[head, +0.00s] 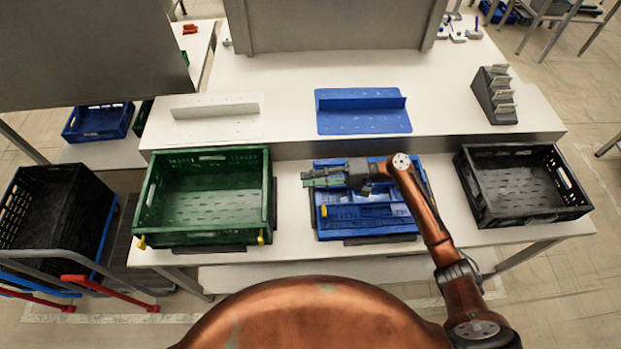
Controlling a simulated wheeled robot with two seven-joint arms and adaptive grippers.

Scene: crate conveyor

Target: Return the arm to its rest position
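My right arm comes in from the lower right, copper coloured. Its dark gripper (324,178) is above the blue crate (419,217) in the middle of the table, pointing left. I cannot tell whether its fingers are open or shut, or whether it holds something; a greenish strip shows at the fingers. The blue crate looks folded or shallow, with a yellow latch at its left front. My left gripper and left arm are not in view.
A green crate (262,183) stands left on the table (290,232), a black crate (577,182) right. A raised shelf (290,105) behind bears a white bracket (214,106), a blue bracket (361,104) and a dark card holder (492,98). A cart with a black crate (75,195) stands at far left.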

